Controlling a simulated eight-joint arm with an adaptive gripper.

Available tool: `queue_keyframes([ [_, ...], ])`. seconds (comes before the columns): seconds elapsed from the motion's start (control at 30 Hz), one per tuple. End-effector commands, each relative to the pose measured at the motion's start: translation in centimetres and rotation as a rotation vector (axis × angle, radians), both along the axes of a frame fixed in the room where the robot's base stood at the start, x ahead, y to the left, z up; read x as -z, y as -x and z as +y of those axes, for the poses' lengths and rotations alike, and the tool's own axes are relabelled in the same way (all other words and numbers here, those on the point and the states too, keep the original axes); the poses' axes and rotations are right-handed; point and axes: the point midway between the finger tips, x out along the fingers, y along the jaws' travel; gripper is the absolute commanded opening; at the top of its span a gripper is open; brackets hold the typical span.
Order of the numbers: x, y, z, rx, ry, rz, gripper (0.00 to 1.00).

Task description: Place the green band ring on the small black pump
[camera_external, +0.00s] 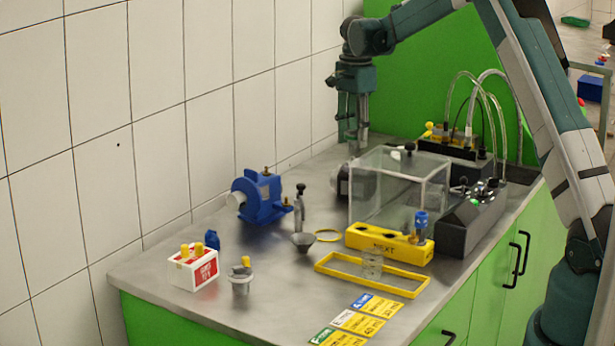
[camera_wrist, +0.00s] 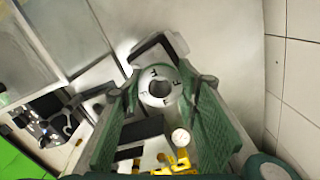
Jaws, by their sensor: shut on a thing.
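The small black pump (camera_external: 344,181) stands at the back of the bench, left of the clear box and partly hidden by it. My gripper (camera_external: 352,143) points down just above the pump. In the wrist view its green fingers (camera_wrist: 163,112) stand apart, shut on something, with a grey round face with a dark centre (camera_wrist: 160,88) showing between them. The held thing seems to be the green band ring, but its outline does not stand out from the green fingers. Whether it touches the pump cannot be told.
A clear box (camera_external: 398,190) stands close to the right of the pump. The tiled wall is close behind.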

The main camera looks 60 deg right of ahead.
Motion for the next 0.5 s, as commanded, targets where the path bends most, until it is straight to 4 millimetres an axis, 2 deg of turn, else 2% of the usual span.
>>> queue_keyframes([
  [0.3,3.0,0.0,0.0,0.000,0.000,0.000,0.17],
  [0.5,3.3,0.0,0.0,0.000,0.000,0.000,0.17],
])
